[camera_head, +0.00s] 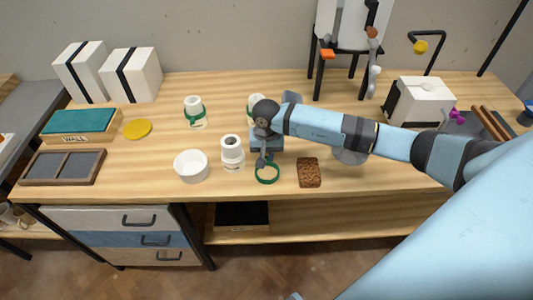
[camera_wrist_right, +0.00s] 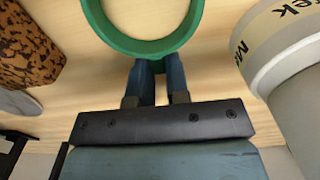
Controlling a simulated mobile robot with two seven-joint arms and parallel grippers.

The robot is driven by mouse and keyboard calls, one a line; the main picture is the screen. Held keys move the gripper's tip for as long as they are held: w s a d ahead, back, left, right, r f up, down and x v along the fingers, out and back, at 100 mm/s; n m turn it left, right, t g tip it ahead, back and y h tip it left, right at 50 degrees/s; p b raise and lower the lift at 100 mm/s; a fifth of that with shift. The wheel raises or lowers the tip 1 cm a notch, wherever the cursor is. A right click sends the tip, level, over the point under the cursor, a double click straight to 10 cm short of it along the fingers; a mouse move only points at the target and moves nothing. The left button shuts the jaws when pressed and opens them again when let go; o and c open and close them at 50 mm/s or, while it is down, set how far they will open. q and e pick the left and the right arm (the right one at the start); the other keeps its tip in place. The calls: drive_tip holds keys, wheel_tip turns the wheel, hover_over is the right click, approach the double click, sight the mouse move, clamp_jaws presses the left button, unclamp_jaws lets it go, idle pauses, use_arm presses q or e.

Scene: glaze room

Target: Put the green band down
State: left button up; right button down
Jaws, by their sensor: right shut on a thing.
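The green band (camera_head: 268,182) is a plain ring near the front edge of the wooden table. My right gripper (camera_head: 264,162) is shut on the band's near rim as the wrist sees it; the band also shows in the right wrist view (camera_wrist_right: 140,48), between the fingertips (camera_wrist_right: 158,66). The band is level and low over the table; whether it touches the wood I cannot tell. My left gripper is not in view.
A white labelled jar (camera_head: 232,155) and a white bowl (camera_head: 191,166) stand left of the band. A brown speckled tile (camera_head: 309,172) lies to its right. Behind stands a jar with a green band around it (camera_head: 195,114). A yellow disc (camera_head: 138,129) lies farther left.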

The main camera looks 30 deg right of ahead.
drive_tip(key=shift+f+b, duration=0.2)
drive_tip(key=shift+b, duration=0.1)
drive_tip(key=c, duration=1.1)
unclamp_jaws()
drive_tip(key=shift+r, duration=0.1)
